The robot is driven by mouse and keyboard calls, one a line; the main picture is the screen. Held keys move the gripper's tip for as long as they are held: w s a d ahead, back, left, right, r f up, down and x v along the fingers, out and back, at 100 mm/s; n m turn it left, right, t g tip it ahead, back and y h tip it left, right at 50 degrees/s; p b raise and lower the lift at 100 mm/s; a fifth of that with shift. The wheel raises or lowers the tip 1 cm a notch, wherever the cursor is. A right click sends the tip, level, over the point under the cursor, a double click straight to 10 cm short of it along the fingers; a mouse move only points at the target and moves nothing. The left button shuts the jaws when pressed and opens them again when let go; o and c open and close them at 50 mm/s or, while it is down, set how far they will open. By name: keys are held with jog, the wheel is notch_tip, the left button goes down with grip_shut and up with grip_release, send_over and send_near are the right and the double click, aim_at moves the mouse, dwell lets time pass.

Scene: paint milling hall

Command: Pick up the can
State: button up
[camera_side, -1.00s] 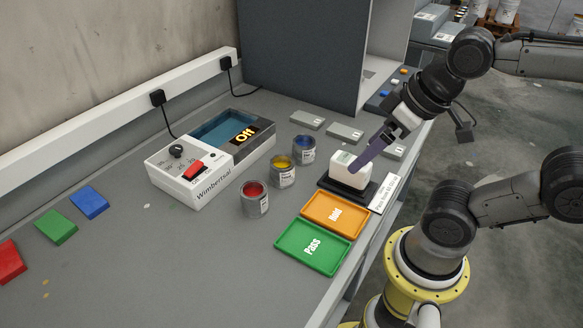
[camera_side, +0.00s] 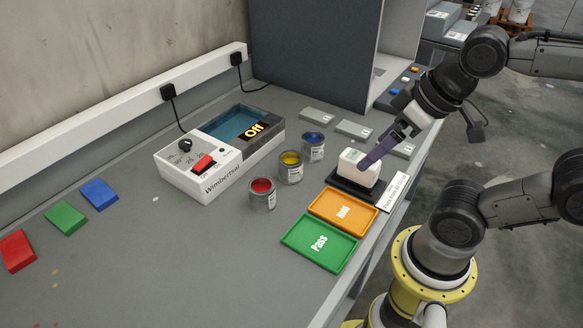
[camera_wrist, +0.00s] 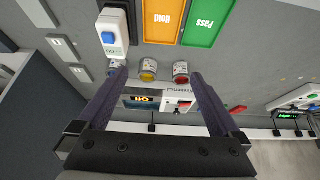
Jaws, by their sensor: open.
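Three small open metal cans stand in a row on the grey bench: one with red paint (camera_side: 262,196), one with yellow (camera_side: 290,169) and one with blue (camera_side: 313,149). The pictures do not show which can is meant. My gripper (camera_side: 374,157) is open, in the air near the white block, to the right of the cans in the side view. In the wrist view, the yellow can (camera_wrist: 148,72) and red can (camera_wrist: 181,73) show between the fingertips (camera_wrist: 159,75). The blue can (camera_wrist: 114,70) is partly hidden by the left finger.
A white block (camera_side: 357,168) sits on a dark base beside an orange Hold tray (camera_side: 343,212) and a green Pass tray (camera_side: 318,243). A white machine (camera_side: 200,173) reading Off stands left of the cans. Several grey plates lie behind.

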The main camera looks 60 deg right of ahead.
dwell(0.3)
jog(key=w+r+m+g, duration=0.1)
jog(key=w+r+m, duration=0.35)
jog(key=m, duration=0.35)
jog(key=m+g, duration=0.4)
jog(key=m, duration=0.3)
send_over(291, 167)
jog(key=w+d, duration=0.1)
jog(key=d, duration=0.1)
notch_tip(291, 167, down, 6)
jog(key=shift+g, duration=0.3)
notch_tip(291, 167, down, 10)
jog(key=shift+d+r, duration=0.1)
jog(key=shift+w+d+f, duration=0.1)
jog(key=shift+w+f, duration=0.1)
jog(key=shift+f, duration=1.25)
jog(key=shift+w+f, duration=0.15)
jog(key=shift+f, duration=1.3)
jog(key=shift+c, duration=0.3)
